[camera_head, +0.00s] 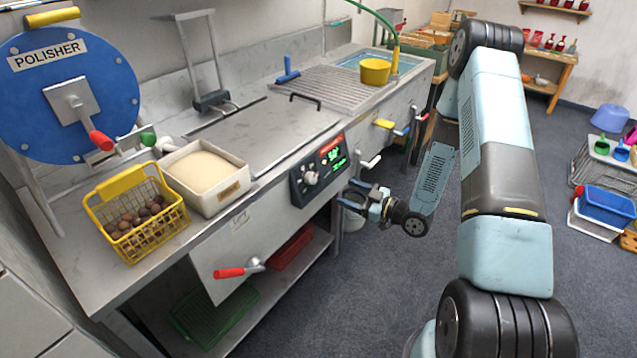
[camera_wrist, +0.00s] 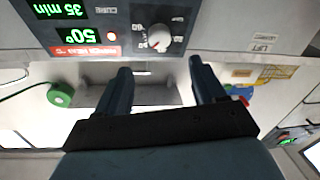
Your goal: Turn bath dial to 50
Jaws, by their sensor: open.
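The control panel (camera_head: 297,190) is a dark box on the front of the steel counter. Its light round dial (camera_head: 311,178) sits beside green digits. In the wrist view the dial (camera_wrist: 158,38) is ringed by small marks too blurred to read. The green display (camera_wrist: 77,38) there reads 50°, with 35 min in another window. My gripper (camera_head: 346,195) is right of the panel in the head view, apart from the dial. In the wrist view my gripper (camera_wrist: 162,76) is open and empty, its fingers pointing toward the panel below the dial.
On the counter are a yellow basket (camera_head: 130,250) of chestnuts, a pale bin (camera_head: 240,190) and a blue polisher (camera_head: 65,100). A red-handled lever (camera_head: 230,272) and a yellow handle (camera_head: 384,124) stick out of the counter front.

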